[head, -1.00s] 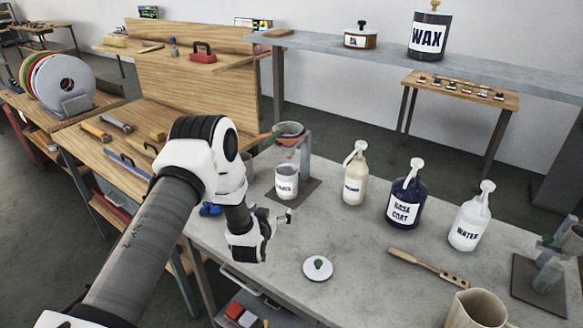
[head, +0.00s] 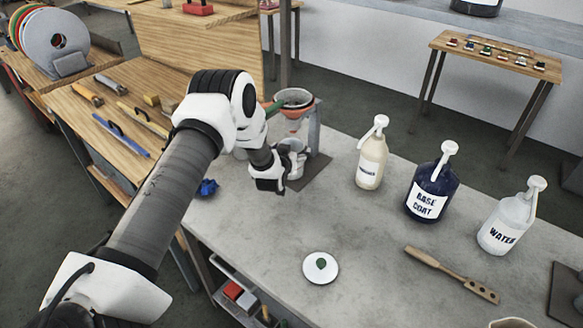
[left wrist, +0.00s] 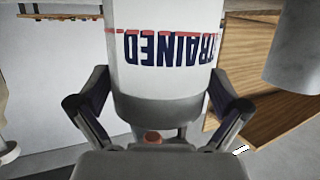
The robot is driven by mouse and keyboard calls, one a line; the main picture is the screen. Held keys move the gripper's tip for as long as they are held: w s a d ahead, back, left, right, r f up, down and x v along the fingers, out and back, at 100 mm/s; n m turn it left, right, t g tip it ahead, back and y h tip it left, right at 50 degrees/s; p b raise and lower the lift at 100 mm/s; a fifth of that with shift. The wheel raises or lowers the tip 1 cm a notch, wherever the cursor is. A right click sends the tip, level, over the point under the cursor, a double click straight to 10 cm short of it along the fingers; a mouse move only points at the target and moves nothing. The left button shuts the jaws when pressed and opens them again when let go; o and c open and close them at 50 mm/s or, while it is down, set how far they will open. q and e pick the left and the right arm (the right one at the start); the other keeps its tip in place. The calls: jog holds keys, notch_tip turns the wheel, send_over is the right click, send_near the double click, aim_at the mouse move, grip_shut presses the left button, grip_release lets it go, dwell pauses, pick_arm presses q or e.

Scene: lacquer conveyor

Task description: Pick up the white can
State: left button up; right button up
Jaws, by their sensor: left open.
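The white can (left wrist: 165,60) fills the middle of the left wrist view, its dark "STRAINED" lettering partly in view and upside down. My left gripper (left wrist: 160,95) is open, with one finger on each side of the can's lower part. I cannot tell whether the fingers touch it. In the head view my left gripper (head: 288,165) is at the can (head: 297,150), under the funnel stand, and hides most of it. My right gripper is not in view.
A funnel (head: 294,100) hangs on a stand (head: 315,130) over the can. A cream bottle (head: 371,155), a base coat bottle (head: 431,185) and a water bottle (head: 508,222) stand to the right. A round white lid (head: 321,268) and a wooden paddle (head: 450,272) lie nearer on the grey bench.

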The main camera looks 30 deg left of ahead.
pick_arm(q)
jog(key=shift+w, duration=0.2)
jog(key=shift+s+r, duration=0.1)
jog(key=shift+s+d+r, duration=0.15)
jog(key=shift+s+r, duration=0.15)
jog(key=c, duration=1.6)
jog(key=shift+w+f, duration=0.1)
jog(key=shift+f, duration=0.05)
jog(key=shift+c, duration=0.4)
jog(key=shift+r+p, duration=0.2)
jog(key=shift+p, duration=0.1)
